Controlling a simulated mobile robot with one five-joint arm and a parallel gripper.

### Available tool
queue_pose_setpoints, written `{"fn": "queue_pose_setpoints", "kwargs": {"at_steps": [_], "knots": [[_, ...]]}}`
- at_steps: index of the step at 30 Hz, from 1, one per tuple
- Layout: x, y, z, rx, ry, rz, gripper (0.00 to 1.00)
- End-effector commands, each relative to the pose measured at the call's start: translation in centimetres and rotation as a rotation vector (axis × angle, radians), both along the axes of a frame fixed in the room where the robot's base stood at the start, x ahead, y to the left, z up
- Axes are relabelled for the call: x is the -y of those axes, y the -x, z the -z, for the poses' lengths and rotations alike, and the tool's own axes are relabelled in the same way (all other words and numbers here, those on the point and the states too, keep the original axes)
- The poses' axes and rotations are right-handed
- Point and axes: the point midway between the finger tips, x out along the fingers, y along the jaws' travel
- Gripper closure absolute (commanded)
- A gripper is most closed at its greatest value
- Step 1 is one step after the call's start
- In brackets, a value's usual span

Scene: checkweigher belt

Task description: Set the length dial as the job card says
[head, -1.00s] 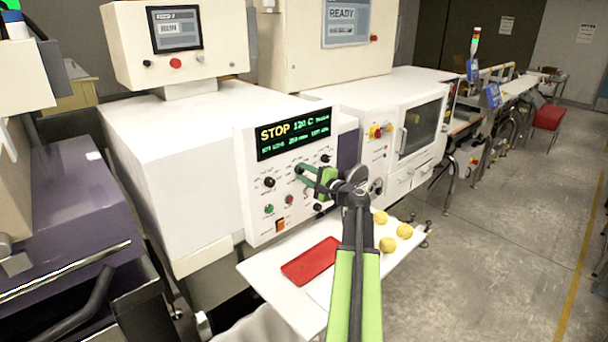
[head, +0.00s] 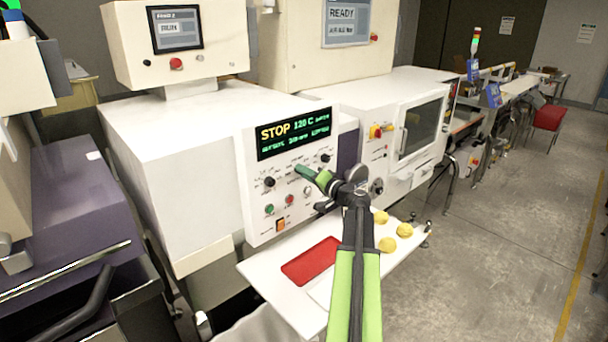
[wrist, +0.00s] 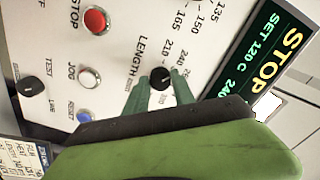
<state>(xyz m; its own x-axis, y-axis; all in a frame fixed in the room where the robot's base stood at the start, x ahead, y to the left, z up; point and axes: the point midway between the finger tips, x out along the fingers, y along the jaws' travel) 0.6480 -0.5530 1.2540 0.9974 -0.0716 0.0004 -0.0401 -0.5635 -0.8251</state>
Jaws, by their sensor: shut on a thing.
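The LENGTH dial (wrist: 160,76) is a small black knob on the white control panel, with 210 and 240 among the marks around it. In the wrist view my gripper (wrist: 158,88) has one green finger on each side of the knob, shut on it. In the head view my gripper (head: 304,173) is at the panel's middle and hides this dial. I cannot read exactly which mark the knob points to. The panel display (head: 293,132) reads STOP and 120 C; its smaller line is blurred. A printed card (wrist: 22,155) shows at lower left in the wrist view, too small to read.
A red stop button (wrist: 95,20), a white JOG button (wrist: 89,78) and a black TEST knob (wrist: 32,87) lie near the dial. Below the panel, a white shelf (head: 262,268) holds a red tray (head: 312,261) and several yellow lumps (head: 387,244).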

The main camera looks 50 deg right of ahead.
Motion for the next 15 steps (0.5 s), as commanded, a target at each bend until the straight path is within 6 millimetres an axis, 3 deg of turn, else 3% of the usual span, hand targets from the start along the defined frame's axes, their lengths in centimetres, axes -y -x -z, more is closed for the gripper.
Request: {"fn": "queue_pose_setpoints", "kwargs": {"at_steps": [15], "knots": [[0.02, -0.01, 0.00, -0.005, 0.077, 0.001, 1.00]]}}
